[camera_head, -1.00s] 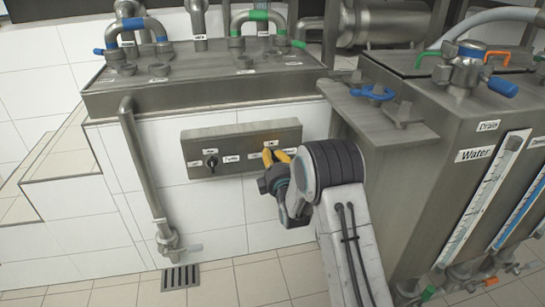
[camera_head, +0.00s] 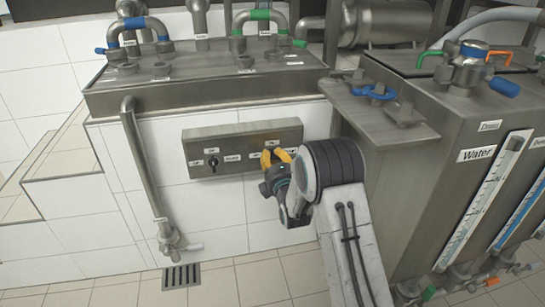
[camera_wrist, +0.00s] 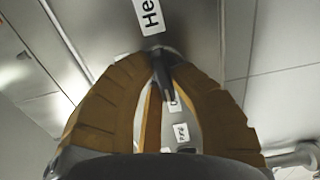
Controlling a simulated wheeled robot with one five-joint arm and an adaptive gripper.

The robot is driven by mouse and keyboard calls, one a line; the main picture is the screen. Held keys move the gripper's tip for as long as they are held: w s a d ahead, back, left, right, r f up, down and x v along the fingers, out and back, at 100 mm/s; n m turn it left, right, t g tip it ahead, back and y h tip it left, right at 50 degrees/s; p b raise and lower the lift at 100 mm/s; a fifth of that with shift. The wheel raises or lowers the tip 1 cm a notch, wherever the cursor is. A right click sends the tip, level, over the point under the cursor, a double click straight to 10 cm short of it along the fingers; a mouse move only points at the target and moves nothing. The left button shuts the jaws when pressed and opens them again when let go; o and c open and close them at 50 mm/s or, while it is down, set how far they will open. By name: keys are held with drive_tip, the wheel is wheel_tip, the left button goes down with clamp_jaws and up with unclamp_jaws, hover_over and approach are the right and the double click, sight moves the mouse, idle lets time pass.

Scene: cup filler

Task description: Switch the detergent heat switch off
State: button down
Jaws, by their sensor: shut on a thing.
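A grey metal switch panel (camera_head: 230,143) is fixed to the white tiled wall, with a black rotary switch (camera_head: 213,161) on its left half. My gripper (camera_head: 276,157) is at the panel's right half, its yellow fingers against the panel face. In the wrist view my gripper (camera_wrist: 160,85) is shut on a dark switch knob (camera_wrist: 163,76) between the fingertips. A white label starting with "He" (camera_wrist: 150,15) is beside that knob. Smaller labels (camera_wrist: 180,132) show between the fingers, partly hidden. In the head view my fingers and wrist hide this right switch.
Above the panel is a metal tank top (camera_head: 200,88) with blue and green pipe handles. A vertical pipe (camera_head: 140,160) with a valve stands left of the panel. A large metal tank (camera_head: 440,190) stands close on the right of my arm. Tiled floor lies below.

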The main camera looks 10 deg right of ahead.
drive_tip(key=c, duration=1.1)
unclamp_jaws()
drive_tip(key=shift+s, duration=5.95)
